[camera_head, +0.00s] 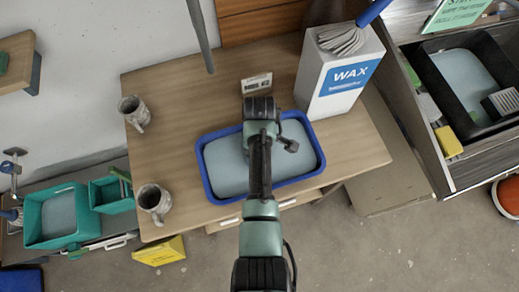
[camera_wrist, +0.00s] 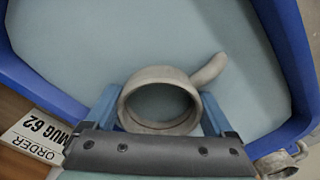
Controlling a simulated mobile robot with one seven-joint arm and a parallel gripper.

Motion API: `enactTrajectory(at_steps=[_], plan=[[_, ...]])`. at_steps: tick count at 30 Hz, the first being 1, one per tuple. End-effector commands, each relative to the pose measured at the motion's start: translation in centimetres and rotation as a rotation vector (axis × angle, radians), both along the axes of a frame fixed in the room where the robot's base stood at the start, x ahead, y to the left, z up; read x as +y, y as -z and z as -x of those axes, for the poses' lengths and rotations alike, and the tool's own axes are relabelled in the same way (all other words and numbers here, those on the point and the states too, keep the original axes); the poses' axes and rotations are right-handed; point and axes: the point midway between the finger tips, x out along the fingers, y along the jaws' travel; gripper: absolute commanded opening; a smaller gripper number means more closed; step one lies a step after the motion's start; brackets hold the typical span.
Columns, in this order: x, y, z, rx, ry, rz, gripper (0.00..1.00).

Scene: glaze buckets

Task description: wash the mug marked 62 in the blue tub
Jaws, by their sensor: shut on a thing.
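The blue tub (camera_head: 205,176) stands on the wooden table with pale liquid in it; its blue wall also shows in the wrist view (camera_wrist: 282,45). My gripper (camera_wrist: 160,106) is over the tub, its two blue fingers shut on a grey-beige mug (camera_wrist: 207,75) from both sides. I look down into the mug's round opening; its handle points up and right. No mark shows on it, and I cannot tell whether it touches the liquid. In the head view my arm hides the mug. An order card (camera_wrist: 38,134) reading "MUG 62" lies beside the tub.
Two other grey mugs stand on the table's left side, one farther back (camera_head: 136,113) and one nearer (camera_head: 152,199). A white WAX container (camera_head: 338,75) stands right of the tub. A black tray (camera_head: 440,85) is on the right bench. Bare table (camera_head: 180,100) lies left of the tub.

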Motion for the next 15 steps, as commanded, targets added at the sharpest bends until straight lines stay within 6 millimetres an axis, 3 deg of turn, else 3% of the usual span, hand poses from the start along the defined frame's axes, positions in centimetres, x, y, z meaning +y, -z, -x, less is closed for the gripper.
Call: enactTrajectory(at_steps=[15], plan=[[1.1, -0.1, 0.0, -0.001, 0.000, 0.000, 0.10]])
